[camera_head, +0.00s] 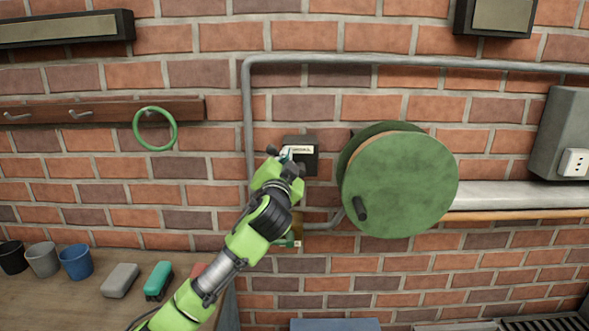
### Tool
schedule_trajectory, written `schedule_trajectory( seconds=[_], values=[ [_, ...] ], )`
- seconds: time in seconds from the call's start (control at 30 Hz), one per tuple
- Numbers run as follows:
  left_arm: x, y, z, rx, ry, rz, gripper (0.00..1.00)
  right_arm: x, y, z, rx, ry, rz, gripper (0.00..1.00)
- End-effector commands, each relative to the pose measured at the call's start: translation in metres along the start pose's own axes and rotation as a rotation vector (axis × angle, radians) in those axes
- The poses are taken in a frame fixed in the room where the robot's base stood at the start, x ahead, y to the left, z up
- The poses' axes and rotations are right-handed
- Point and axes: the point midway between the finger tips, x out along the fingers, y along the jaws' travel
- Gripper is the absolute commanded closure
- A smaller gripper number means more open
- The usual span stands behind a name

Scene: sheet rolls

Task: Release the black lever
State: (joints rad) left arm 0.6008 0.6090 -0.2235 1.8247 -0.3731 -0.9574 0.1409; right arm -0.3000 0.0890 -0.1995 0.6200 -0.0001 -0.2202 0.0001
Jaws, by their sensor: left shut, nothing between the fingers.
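My left arm comes in from the lower left and its green-and-black gripper (284,160) is at a small dark box (308,142) with a pale label on the brick wall. The gripper is shut and covers the box's lower left part; I cannot tell whether they touch. A black lever is not clearly visible on the box, and my gripper may hide it. A round green reel (405,180) hangs right of the gripper, with a short black handle (360,208) at its lower left. The gripper is apart from that handle. My right gripper is out of view.
A grey pipe (248,110) runs up the wall and to the right. A wooden rail (100,109) has hooks and a green ring (155,147). Cups, including a blue cup (76,262), and a teal brush (158,281) stand on the bench (70,305). A grey socket box (562,135) is at right.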

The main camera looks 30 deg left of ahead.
Motion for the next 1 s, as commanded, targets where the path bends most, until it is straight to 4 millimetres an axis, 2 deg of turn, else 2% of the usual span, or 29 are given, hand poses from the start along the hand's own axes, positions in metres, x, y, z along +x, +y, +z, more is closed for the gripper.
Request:
schedule_trajectory(
  seconds=[0.03, 0.2, 0.4, 0.73, 1.0],
  values=[
    [-0.001, 0.005, 0.009, -0.048, -0.003, -0.004, 1.0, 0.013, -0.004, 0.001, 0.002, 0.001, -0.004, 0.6],
    [-0.003, 0.003, 0.019, -0.209, -0.003, -0.027, 1.0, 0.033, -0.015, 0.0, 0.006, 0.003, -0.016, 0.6],
    [-0.004, 0.002, 0.03, -0.392, -0.003, -0.052, 1.0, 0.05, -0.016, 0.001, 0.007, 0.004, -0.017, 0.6],
    [-0.006, 0.003, 0.043, -0.621, -0.003, -0.085, 1.0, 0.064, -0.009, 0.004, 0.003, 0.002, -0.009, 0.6],
    [-0.007, 0.004, 0.048, -0.613, -0.003, -0.086, 1.0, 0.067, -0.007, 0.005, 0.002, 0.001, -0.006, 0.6]
  ],
)
